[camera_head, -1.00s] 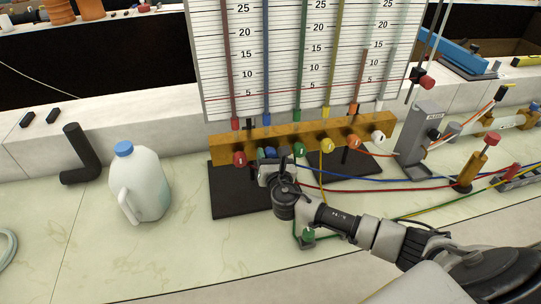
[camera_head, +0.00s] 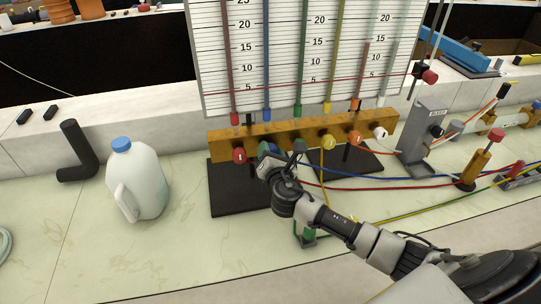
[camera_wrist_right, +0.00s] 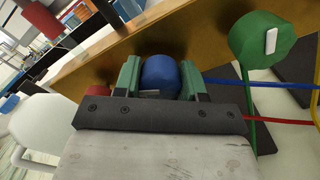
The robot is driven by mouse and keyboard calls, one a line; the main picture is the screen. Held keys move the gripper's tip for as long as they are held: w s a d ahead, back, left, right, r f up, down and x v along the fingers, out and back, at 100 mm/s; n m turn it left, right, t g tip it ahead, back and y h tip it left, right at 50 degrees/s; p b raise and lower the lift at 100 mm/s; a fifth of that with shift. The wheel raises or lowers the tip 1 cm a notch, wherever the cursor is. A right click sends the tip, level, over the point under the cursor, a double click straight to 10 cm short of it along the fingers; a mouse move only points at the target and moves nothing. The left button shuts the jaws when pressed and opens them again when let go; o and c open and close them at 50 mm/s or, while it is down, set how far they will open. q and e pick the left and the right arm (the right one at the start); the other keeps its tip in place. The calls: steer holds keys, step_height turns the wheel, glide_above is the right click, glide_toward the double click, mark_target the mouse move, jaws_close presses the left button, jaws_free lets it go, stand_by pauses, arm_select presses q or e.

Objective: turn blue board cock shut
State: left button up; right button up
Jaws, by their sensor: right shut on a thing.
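The blue board cock (camera_wrist_right: 160,77) is a round blue knob on the front of the brown wooden bar (camera_wrist_right: 215,22). In the right wrist view it sits between the two green-padded fingers of my right gripper (camera_wrist_right: 162,80), which is shut on it. A pale mark shows at its lower edge, partly hidden by the gripper. In the head view my right gripper (camera_head: 281,151) is tilted at the bar (camera_head: 225,141) and mostly covers the blue cock. My left gripper is not in view.
The red cock (camera_head: 239,155) is close on the left. The green cock (camera_wrist_right: 262,40) is close on the other side, with the yellow cock (camera_head: 328,142) beyond. Coloured tubes rise up the scale board (camera_head: 283,60). A white jug (camera_head: 138,180) stands left; blue and red hoses run right.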

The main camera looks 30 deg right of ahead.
steer(key=m+b, duration=0.1)
steer(key=m, duration=0.2)
steer(key=shift+f+m, duration=0.1)
steer(key=shift+m, duration=0.3)
steer(key=m+b, duration=0.1)
steer(key=m, duration=0.2)
steer(key=shift+m+b, duration=0.3)
steer(key=shift+b, duration=0.1)
steer(key=m+b, duration=0.1)
steer(key=m, duration=0.4)
steer(key=shift+m, duration=0.4)
steer(key=o, duration=0.9)
steer(key=shift+s, duration=0.1)
